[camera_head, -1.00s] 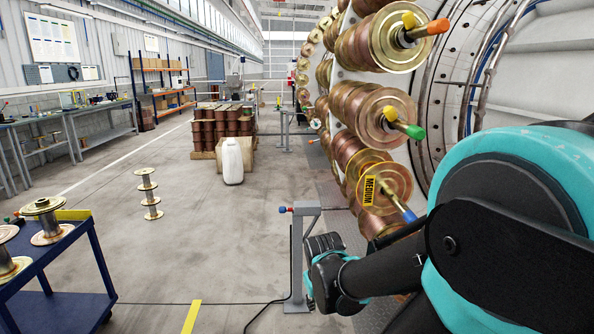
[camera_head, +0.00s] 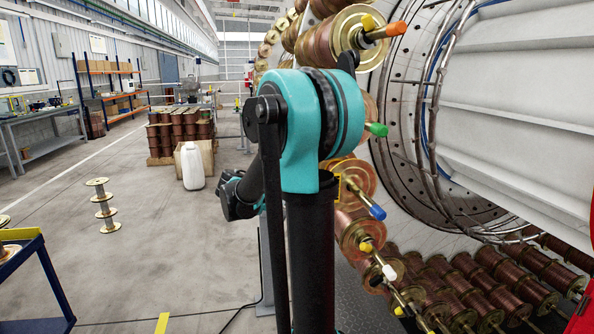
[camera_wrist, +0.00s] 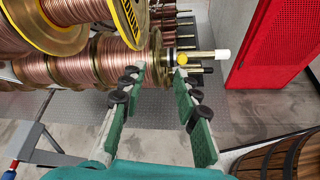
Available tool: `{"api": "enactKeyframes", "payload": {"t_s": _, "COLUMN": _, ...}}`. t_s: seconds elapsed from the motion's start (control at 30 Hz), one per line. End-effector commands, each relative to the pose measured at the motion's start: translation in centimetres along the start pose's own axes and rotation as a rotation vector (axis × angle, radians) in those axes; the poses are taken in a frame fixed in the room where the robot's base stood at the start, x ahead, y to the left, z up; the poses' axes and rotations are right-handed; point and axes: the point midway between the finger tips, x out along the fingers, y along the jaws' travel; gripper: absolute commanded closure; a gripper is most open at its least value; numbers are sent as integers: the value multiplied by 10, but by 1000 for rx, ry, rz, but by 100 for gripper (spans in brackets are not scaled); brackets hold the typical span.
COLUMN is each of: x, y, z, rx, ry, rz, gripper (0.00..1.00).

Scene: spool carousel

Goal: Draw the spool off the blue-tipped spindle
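In the wrist view a spool with a yellow label (camera_wrist: 128,22) is at the upper left; the blue tip does not show there. My gripper (camera_wrist: 154,74) is open, its two green-padded fingers apart and empty. Beyond the fingertips are a lower copper spool (camera_wrist: 110,58) and a white-tipped spindle (camera_wrist: 221,55). My arm hides the gripper in the head view.
Orange-tipped (camera_head: 392,31) and green-tipped (camera_head: 376,129) spindles stand above; more spools run below. A red perforated panel (camera_wrist: 270,40) is at the right in the wrist view, with a wooden barrel (camera_wrist: 285,155) below.

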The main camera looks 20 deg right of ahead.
Motion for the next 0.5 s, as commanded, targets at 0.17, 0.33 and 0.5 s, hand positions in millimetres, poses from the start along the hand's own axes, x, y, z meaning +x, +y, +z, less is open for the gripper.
{"api": "enactKeyframes", "payload": {"t_s": 0.17, "x": -26, "y": 61, "z": 43, "rx": -225, "ry": -293, "rz": -20, "gripper": 69}}
{"api": "enactKeyframes", "payload": {"t_s": 0.33, "x": -46, "y": 85, "z": 62, "rx": -323, "ry": -434, "rz": -58, "gripper": 69}}
{"api": "enactKeyframes", "payload": {"t_s": 0.5, "x": -43, "y": 89, "z": 69, "rx": -342, "ry": -461, "rz": -70, "gripper": 69}}
